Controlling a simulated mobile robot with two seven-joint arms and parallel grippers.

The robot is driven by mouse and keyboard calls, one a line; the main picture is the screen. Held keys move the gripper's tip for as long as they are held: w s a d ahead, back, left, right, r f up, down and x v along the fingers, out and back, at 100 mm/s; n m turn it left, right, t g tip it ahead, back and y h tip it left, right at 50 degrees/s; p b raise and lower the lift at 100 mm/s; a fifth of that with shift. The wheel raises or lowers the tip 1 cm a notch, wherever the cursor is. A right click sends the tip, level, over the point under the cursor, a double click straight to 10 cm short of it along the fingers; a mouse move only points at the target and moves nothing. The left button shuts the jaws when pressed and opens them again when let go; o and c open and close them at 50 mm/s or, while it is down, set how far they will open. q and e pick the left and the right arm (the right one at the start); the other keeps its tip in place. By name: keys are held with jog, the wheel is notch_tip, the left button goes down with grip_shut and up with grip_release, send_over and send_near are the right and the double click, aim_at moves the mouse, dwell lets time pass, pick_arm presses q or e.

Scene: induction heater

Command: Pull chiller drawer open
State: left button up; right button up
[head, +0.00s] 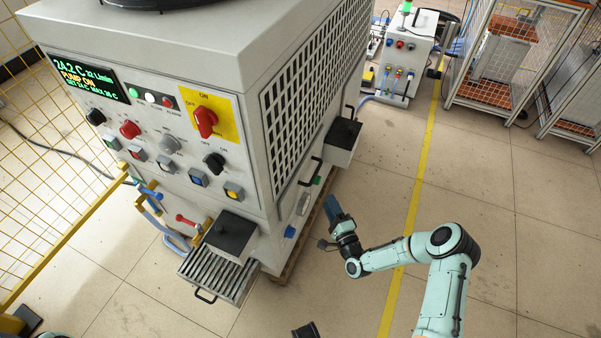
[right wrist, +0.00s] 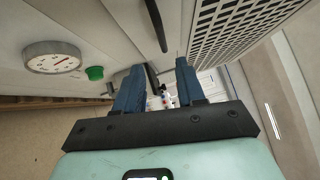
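The chiller (head: 140,45) is a large grey cabinet with a display, knobs and a vented side. A slatted tray with a black front handle (head: 204,297) sticks out low at its front. A black bar handle (head: 311,170) is on its right side below the vent; a black bar handle (right wrist: 156,25) also shows beyond the fingers in the right wrist view. I cannot tell which part is the drawer. My right gripper (head: 335,207) is beside the chiller's right side, low down. Its blue fingers (right wrist: 158,82) are apart with nothing held between them.
A round gauge (right wrist: 53,58) and a green knob (right wrist: 94,73) are on the panel near the right gripper. Grey boxes with black tops (head: 343,133) jut from the chiller. A yellow mesh fence (head: 30,225) stands at left. Floor right of the yellow line (head: 409,215) is mostly clear.

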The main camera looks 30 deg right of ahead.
aim_at(316, 172)
jog(key=w+b, duration=0.1)
jog(key=w, duration=0.3)
jog(key=w+r, duration=0.1)
jog(key=w, duration=0.3)
jog(key=w+d+r+b, duration=0.1)
jog(key=w, duration=0.4)
jog(key=shift+w+b, duration=0.1)
jog(key=shift+b, duration=0.25)
pick_arm(q)
jog(key=shift+t+y, duration=0.4)
jog(key=shift+t, duration=0.3)
jog(key=w+f, duration=0.1)
jog(key=w+a+f, duration=0.1)
jog(key=w, duration=0.1)
jog(key=w+a+f, duration=0.1)
jog(key=shift+w+a, duration=0.15)
jog(key=shift+a, duration=0.05)
pick_arm(e)
jog(key=shift+d, duration=0.1)
grip_shut()
